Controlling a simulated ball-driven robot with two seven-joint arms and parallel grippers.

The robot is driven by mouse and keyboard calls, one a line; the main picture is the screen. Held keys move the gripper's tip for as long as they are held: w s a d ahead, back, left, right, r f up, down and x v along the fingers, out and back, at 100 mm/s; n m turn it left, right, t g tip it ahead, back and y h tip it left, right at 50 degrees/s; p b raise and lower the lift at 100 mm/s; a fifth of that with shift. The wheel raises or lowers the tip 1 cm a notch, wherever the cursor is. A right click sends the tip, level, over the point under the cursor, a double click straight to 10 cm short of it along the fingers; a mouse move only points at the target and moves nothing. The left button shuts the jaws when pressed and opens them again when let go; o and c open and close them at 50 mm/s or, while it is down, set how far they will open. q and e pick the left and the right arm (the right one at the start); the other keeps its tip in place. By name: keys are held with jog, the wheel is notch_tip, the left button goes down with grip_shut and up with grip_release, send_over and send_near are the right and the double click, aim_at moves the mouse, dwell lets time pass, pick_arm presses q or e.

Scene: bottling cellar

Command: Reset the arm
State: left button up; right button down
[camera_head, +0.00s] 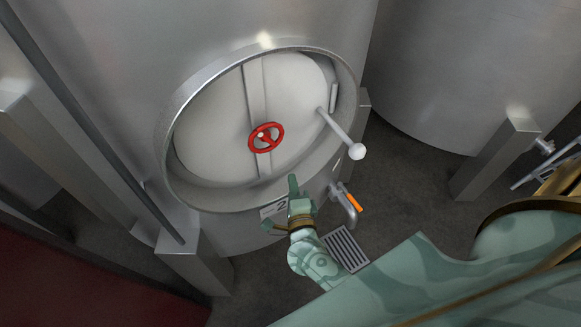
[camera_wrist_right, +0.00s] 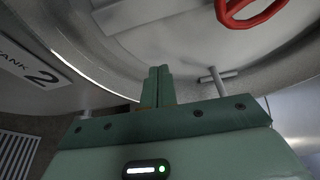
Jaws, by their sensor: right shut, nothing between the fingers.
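My right gripper (camera_head: 293,182) is a pale green gripper held in front of the lower rim of a steel tank's round hatch. Its fingers are together and empty, and they also show in the right wrist view (camera_wrist_right: 158,74). The fingers point up toward the hatch door (camera_head: 210,125), which sits within its frame and has a red handwheel (camera_head: 277,138) at its middle. The handwheel is above and left of the fingers, apart from them. My left gripper is not in view.
A lever with a white ball end (camera_head: 357,151) sticks out right of the hatch. A tap with an orange handle (camera_head: 350,196) is right of my gripper. A plate reading "2" (camera_head: 272,209) is beside it. A floor grate (camera_head: 345,249) lies below. Steel legs (camera_head: 496,158) stand at right.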

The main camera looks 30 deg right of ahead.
jog(key=shift+s+a, duration=0.15)
jog(key=shift+s, duration=0.3)
